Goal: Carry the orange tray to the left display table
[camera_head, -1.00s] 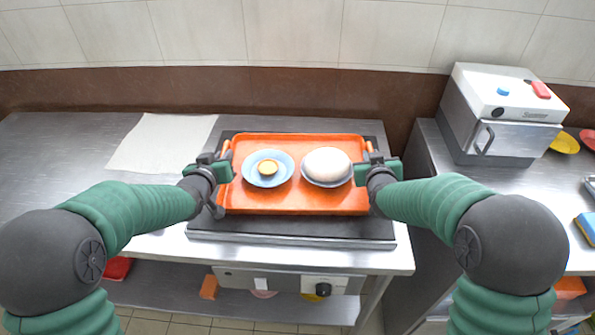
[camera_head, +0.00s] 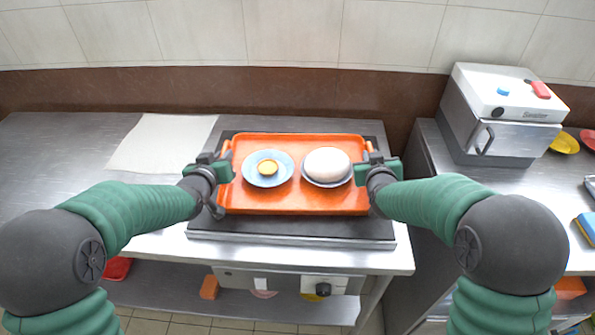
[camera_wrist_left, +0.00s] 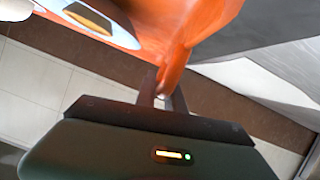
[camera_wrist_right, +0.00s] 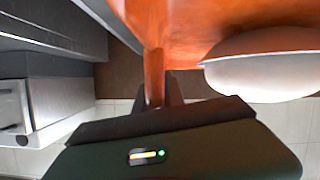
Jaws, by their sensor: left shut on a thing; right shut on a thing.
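The orange tray (camera_head: 297,203) is in the middle of the head view, over a dark griddle top. On it are a blue plate with a small yellow-topped item (camera_head: 268,168) and a plate with a white rounded bun (camera_head: 327,166). My left gripper (camera_head: 226,165) is shut on the tray's left handle, which also shows in the left wrist view (camera_wrist_left: 178,60). My right gripper (camera_head: 371,162) is shut on the right handle, which shows in the right wrist view (camera_wrist_right: 154,75). I cannot tell whether the tray touches the griddle.
A steel counter (camera_head: 60,155) extends left, with a pale sheet (camera_head: 160,142) lying on it and free room around. At the right, a steel box appliance (camera_head: 505,115) stands on another counter, with yellow and red plates beside it. A wall runs behind.

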